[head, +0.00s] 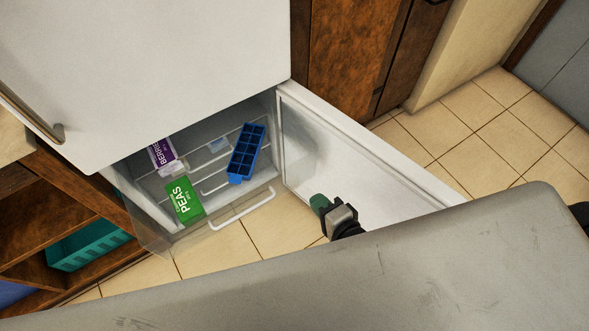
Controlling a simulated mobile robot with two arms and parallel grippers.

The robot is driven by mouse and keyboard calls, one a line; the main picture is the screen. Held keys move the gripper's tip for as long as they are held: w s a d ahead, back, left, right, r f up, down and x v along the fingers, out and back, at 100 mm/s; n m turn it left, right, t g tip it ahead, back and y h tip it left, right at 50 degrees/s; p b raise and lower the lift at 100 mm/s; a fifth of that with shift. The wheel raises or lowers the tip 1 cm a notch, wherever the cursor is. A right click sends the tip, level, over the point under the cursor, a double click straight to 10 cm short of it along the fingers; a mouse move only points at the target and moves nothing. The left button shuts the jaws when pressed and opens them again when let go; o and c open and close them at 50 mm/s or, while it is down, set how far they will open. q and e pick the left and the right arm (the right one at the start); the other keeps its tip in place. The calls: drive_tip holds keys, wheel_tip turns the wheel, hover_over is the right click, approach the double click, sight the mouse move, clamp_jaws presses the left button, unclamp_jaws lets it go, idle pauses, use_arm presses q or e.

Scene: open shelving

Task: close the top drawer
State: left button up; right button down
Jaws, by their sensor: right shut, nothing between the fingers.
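The top drawer appears as a clear bin in the open freezer compartment, below the white fridge door. It stands pulled out past the compartment's front edge, with a white bar handle (243,211) along its front. A green peas bag (183,200), a purple and white berries box (163,155) and a blue ice tray (247,152) show in the compartment; their exact levels are hard to tell. My right gripper (319,204), with green fingertips, is shut and empty. It is right of the handle, apart from it, near the open freezer door. My left gripper is out of view.
The white freezer door (375,150) stands swung open to the right. The upper fridge door (170,60) is shut. A wooden shelf with a teal basket (90,245) is at left. Tiled floor (215,250) is clear in front of the drawer.

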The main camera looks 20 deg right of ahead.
sight(289, 168)
drive_tip(key=x, duration=1)
drive_tip(key=shift+r+b, duration=0.4)
drive_tip(key=shift+w+a, duration=0.15)
drive_tip(key=shift+w, duration=0.4)
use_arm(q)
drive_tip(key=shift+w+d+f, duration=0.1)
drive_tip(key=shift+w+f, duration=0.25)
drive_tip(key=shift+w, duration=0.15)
use_arm(e)
drive_tip(key=shift+w, duration=0.1)
